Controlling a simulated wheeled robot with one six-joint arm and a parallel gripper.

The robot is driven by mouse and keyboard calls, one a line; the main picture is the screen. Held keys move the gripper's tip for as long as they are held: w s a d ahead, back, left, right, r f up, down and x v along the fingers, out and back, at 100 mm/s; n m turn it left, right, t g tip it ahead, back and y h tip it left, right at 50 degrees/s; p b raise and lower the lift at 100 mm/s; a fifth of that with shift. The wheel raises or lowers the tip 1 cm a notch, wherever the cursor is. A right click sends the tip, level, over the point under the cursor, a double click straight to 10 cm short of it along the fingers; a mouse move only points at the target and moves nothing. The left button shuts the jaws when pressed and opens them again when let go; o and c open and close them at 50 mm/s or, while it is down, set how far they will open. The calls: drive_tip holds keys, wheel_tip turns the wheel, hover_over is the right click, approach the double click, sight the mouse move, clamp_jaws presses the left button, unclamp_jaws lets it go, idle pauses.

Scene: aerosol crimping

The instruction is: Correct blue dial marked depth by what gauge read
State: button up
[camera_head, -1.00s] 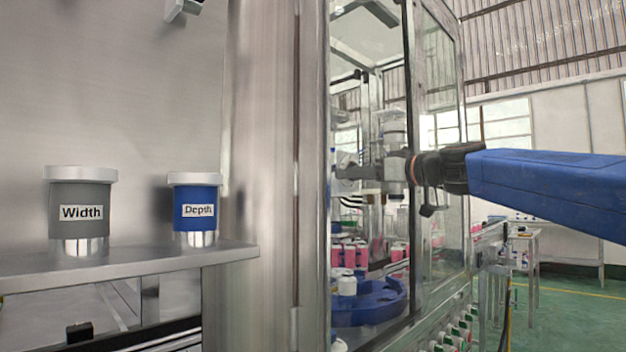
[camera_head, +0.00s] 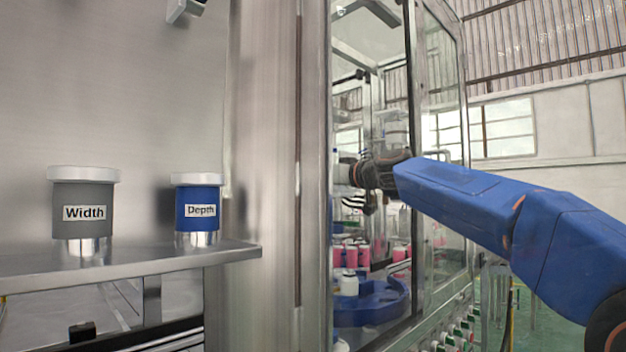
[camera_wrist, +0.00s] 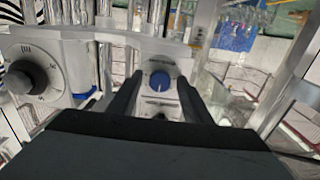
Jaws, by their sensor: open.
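Two dials stand on a steel shelf in the head view: a blue one labelled Depth (camera_head: 200,209) and a grey one labelled Width (camera_head: 84,213), both with white caps. In the wrist view, a small blue knob (camera_wrist: 160,81) with a white pointer mark sits on a pale panel. My gripper (camera_wrist: 158,84) is open, its two dark fingers on either side of that knob in the picture. I cannot tell how far the fingertips are from it. A round gauge-like dial with a dark knob (camera_wrist: 33,84) is at the left. In the head view my gripper is hidden inside the machine.
The steel shelf (camera_head: 130,262) and a steel post (camera_head: 265,180) stand left of the machine opening. Inside the glazed frame are a blue round carrier (camera_head: 372,303), a white can (camera_head: 349,283) and several pink cans (camera_head: 350,256). Window frame edges lie close around my arm.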

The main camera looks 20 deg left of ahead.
drive_tip(key=shift+w+a, duration=0.1)
drive_tip(key=shift+a, duration=0.15)
drive_tip(key=c, duration=1.1)
drive_tip(key=shift+m, duration=0.3)
drive_tip(key=shift+o, duration=0.2)
drive_tip(key=m, duration=0.4)
drive_tip(key=shift+m, duration=2.1)
